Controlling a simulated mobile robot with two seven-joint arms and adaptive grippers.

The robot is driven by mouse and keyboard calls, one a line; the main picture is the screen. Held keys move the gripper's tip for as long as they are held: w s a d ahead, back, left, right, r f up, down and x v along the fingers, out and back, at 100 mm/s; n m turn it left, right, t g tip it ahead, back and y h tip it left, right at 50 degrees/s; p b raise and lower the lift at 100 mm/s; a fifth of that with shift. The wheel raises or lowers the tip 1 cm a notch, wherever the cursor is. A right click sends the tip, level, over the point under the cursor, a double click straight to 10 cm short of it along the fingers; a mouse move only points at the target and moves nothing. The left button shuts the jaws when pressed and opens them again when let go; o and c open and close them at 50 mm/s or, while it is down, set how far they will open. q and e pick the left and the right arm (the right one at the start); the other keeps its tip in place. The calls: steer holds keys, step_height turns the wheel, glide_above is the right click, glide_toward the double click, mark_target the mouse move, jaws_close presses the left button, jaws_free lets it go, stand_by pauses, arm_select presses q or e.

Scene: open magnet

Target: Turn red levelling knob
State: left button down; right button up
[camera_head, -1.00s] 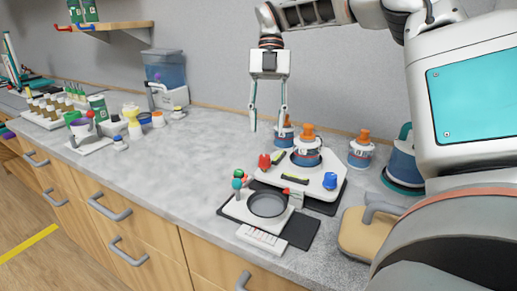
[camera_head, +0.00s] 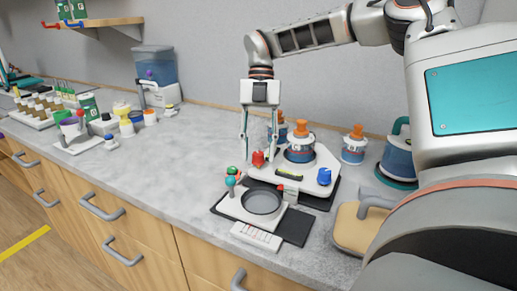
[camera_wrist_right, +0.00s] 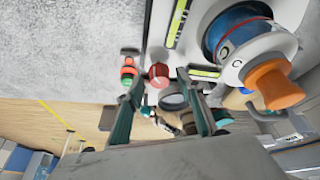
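The red knob (camera_head: 258,158) stands at the back left corner of a white levelling plate (camera_head: 309,187). It also shows in the right wrist view (camera_wrist_right: 159,75). My right gripper (camera_head: 259,155) points down over it, open, with one finger to each side of the knob in both views. I cannot tell whether either finger touches it. In the right wrist view the open fingertips (camera_wrist_right: 160,82) frame the knob. A blue knob (camera_head: 324,176) is at the plate's right side. My left gripper is not in view.
A blue flask with an orange cap (camera_head: 300,143) stands on the plate, close right of my right gripper. A round dark dish (camera_head: 262,201) on a white base is in front. A tan block (camera_head: 357,231) is at the right.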

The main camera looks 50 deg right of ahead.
jaws_close()
steer(key=shift+m, duration=0.3)
steer(key=shift+m+t+b, duration=0.4)
steer(key=shift+m+b, duration=0.1)
steer(key=shift+m, duration=0.4)
steer(key=m+t, duration=0.1)
steer(key=m, duration=0.2)
steer(key=shift+s+m+y+b, duration=0.15)
steer(key=shift+m+y+b, duration=0.15)
steer(key=shift+y+b, duration=0.1)
steer(key=m+t, duration=0.1)
steer(key=m, duration=0.2)
steer(key=shift+m+t, duration=0.3)
steer(key=shift+t, duration=0.1)
steer(key=shift+s+m+t+h+b, duration=0.1)
steer(key=shift+m+t+h+b, duration=0.4)
steer(key=shift+m, duration=1.2)
